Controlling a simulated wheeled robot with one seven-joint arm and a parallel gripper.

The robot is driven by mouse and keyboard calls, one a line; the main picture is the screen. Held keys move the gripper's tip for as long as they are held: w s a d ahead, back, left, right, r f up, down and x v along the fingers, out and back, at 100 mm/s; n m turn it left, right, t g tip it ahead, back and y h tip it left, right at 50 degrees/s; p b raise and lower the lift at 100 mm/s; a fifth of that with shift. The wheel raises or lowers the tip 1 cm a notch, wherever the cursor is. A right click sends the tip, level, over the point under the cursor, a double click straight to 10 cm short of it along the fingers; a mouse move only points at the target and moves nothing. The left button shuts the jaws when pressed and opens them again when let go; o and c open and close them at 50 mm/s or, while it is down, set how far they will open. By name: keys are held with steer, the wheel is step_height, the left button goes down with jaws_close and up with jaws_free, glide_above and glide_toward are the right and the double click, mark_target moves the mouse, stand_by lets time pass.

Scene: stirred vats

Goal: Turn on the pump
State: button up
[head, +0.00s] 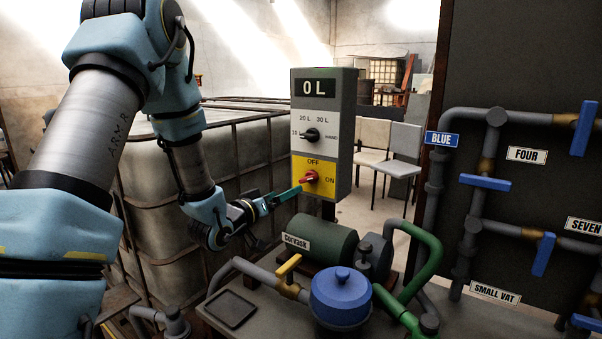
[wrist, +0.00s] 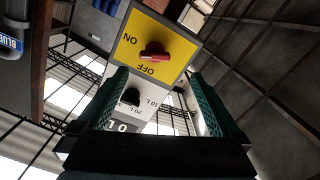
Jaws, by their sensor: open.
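A grey control box (head: 347,130) carries a yellow panel (head: 327,164) with a red rotary switch (head: 310,177), marked OFF above and ON to its right. The switch also shows in the wrist view (wrist: 155,52); I cannot tell surely which mark it points to. The green pump (head: 325,240), labelled Corvask, sits below the box. My gripper (head: 284,197) is just left of and below the switch in the head view. In the wrist view my gripper (wrist: 160,78) is open and empty, with the switch beyond its fingertips, apart from them.
A black dial (head: 312,135) with litre marks and HAND sits above the switch, under a display (head: 314,88) reading 0 L. A blue-lidded vessel (head: 341,297) and a yellow valve handle (head: 288,267) stand in front of the pump. Blue-handled pipes line the right.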

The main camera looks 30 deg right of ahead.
mark_target(306, 181)
steer(key=shift+h, duration=0.3)
steer(key=p+x, duration=0.1)
steer(key=x, duration=0.2)
steer(key=p+x, duration=0.1)
steer(key=x, duration=0.3)
steer(key=p+x, duration=0.2)
steer(key=x, duration=0.1)
steer(key=shift+s+d+r, duration=0.1)
steer(key=shift+d+r, duration=0.2)
steer(key=shift+w+d+f, duration=0.15)
steer(key=shift+w+d, duration=0.05)
steer(key=shift+d, duration=0.2)
